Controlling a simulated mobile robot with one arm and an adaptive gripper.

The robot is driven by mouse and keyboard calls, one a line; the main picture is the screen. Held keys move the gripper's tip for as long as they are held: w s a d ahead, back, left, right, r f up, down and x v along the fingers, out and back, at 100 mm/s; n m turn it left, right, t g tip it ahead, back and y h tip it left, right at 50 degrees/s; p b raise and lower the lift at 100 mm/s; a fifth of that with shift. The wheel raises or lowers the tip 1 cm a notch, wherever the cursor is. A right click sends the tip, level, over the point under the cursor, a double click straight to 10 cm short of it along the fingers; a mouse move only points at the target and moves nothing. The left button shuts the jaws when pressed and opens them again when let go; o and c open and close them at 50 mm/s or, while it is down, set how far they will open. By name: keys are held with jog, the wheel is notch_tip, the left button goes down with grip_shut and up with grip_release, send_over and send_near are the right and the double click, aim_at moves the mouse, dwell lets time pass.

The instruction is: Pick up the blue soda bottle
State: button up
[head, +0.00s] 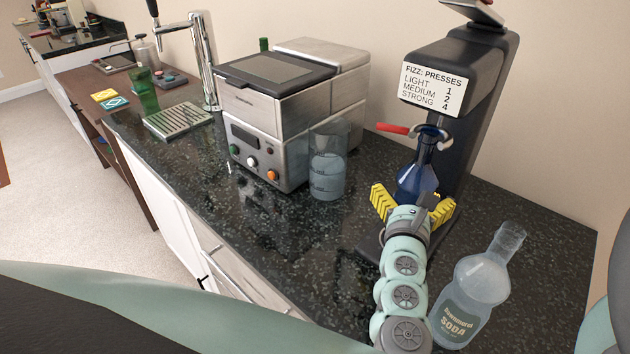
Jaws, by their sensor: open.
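The blue soda bottle (418,178) stands upright under the head of the black fizz machine (470,70), its neck close to a grey clip with a red handle (393,129). My gripper (412,200) is open, with one yellow finger on each side of the bottle's lower part. My wrist hides the base of the bottle. I cannot tell whether the fingers touch the glass.
A clear soda bottle (470,295) with a label stands at the counter's front right, close to my arm. A clear measuring cup (328,165) stands left of the gripper, beside a steel appliance (290,110). The dark counter (260,235) is bare at front left.

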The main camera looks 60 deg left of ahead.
jog(key=shift+w+a, duration=0.1)
jog(key=shift+w, duration=0.25)
jog(key=c, duration=1.3)
